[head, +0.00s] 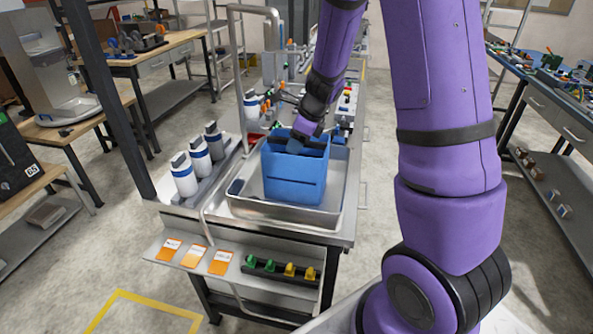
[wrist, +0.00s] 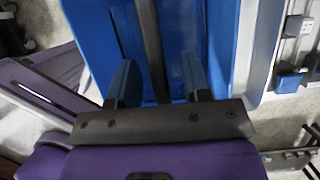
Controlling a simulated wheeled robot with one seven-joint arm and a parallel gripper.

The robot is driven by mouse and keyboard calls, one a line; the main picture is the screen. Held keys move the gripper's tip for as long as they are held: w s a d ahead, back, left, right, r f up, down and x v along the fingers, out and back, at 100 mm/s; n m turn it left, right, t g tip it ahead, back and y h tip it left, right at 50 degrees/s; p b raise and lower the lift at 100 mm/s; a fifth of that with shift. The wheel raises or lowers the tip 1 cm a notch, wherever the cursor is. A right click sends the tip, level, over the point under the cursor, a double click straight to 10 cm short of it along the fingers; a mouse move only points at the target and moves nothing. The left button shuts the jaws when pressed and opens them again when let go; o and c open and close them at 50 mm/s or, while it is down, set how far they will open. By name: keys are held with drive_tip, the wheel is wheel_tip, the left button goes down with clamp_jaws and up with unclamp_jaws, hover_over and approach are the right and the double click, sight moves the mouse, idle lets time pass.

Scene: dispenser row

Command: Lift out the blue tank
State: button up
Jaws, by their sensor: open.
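The blue tank (head: 293,178) stands upright in a shallow metal tray (head: 245,205) on the bench. My gripper (head: 297,146) is at the top of the tank, reaching in from the far side. In the wrist view the blue tank (wrist: 210,40) fills the upper middle, with a dark bar (wrist: 151,45) running along it. The two fingers of my gripper (wrist: 156,80) are apart, one on each side of the bar. I cannot tell whether they touch it.
Several white bottles with dark caps (head: 200,157) stand left of the tray. Orange-and-white cards (head: 195,256) and green and yellow pieces (head: 290,270) lie on the lower front shelf.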

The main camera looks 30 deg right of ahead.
drive_tip(key=shift+f, duration=0.15)
idle(0.3)
clamp_jaws()
drive_tip(key=shift+w, duration=0.1)
idle(1.1)
